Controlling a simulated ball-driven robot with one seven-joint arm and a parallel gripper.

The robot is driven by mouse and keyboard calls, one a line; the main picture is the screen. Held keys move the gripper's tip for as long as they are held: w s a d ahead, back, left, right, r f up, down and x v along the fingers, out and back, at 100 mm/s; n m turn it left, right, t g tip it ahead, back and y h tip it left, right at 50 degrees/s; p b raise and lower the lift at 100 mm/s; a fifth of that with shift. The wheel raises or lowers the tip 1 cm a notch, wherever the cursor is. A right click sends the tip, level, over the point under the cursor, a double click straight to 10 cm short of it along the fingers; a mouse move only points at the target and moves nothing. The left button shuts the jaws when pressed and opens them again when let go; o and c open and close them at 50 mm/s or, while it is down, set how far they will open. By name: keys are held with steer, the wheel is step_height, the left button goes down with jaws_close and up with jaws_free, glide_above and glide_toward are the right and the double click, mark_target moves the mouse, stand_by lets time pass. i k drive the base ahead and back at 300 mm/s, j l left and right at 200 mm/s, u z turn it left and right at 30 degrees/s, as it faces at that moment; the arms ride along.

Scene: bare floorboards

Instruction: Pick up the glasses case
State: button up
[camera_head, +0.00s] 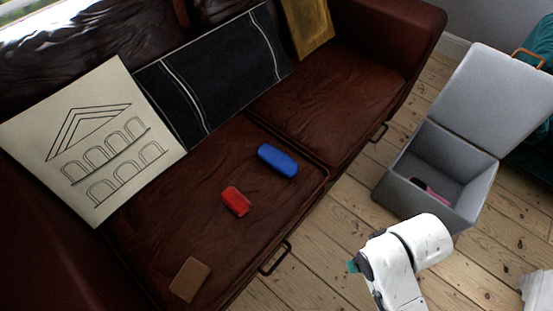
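A blue, rounded, elongated case (277,161), which looks like the glasses case, lies on the brown leather sofa seat, close to the seam between the two cushions. A smaller red object (236,201) lies apart from it, to its lower left. My white arm shows at the lower right, over the floor in front of the sofa and apart from the case. The fingers of my gripper cannot be made out in this view.
A flat brown object (189,280) lies near the sofa's (345,85) front edge. Cushions lean on the backrest. An open grey box (432,190) with something pink and dark inside stands on the floorboards right of the sofa. Bare floor (315,265) lies between sofa and arm.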

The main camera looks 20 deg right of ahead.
mark_target(279, 161)
steer(key=i+l+u, duration=0.7)
steer(key=u, duration=0.15)
